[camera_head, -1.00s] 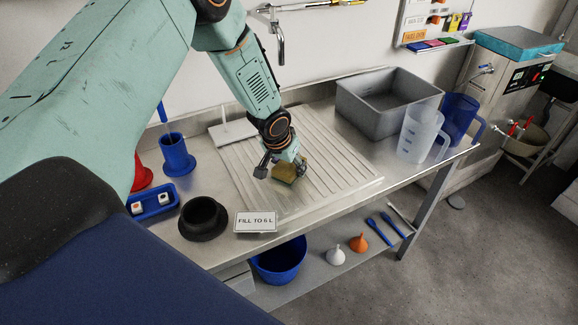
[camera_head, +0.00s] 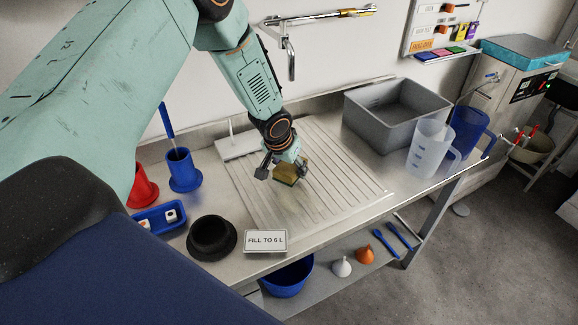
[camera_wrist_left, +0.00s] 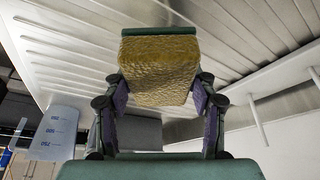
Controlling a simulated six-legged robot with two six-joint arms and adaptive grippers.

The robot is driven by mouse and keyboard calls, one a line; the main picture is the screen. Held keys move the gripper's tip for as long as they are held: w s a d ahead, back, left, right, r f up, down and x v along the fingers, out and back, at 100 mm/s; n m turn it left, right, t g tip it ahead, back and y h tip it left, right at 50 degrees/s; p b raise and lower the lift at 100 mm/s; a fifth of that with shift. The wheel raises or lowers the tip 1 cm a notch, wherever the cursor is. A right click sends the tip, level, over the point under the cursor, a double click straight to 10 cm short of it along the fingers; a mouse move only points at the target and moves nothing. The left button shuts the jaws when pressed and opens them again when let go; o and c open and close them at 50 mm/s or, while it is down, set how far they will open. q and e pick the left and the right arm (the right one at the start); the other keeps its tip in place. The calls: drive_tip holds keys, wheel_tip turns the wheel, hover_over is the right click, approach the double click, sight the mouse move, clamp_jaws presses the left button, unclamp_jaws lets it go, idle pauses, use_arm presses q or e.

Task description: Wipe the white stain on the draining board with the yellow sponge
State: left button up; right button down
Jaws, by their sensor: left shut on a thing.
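The yellow sponge (camera_head: 286,172) is held in my left gripper (camera_head: 283,170), over the middle of the ribbed draining board (camera_head: 345,172). In the left wrist view the sponge (camera_wrist_left: 158,72) sits between the two fingers, with the ribbed board (camera_wrist_left: 65,45) behind it. I cannot tell whether the sponge touches the board. A faint pale patch, perhaps the white stain (camera_head: 292,208), shows on the board just in front of the sponge. Its edges are unclear. My right gripper is not in view.
A grey basin (camera_head: 395,115) and clear and blue jugs (camera_head: 428,145) stand right of the board. A squeegee-like tool (camera_head: 238,146) lies at its back left. A black ring-shaped holder (camera_head: 211,237) and a "FILL TO 6 L" sign (camera_head: 265,241) stand at the front left.

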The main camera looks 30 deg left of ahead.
use_arm(q)
wheel_tip(320, 180, up, 4)
drive_tip(key=p, duration=0.3)
drive_tip(key=shift+w+d, duration=0.1)
drive_tip(key=shift+w, duration=0.05)
drive_tip(key=shift+r+p, duration=0.5)
drive_tip(key=shift+r, duration=0.25)
drive_tip(key=shift+f, duration=0.2)
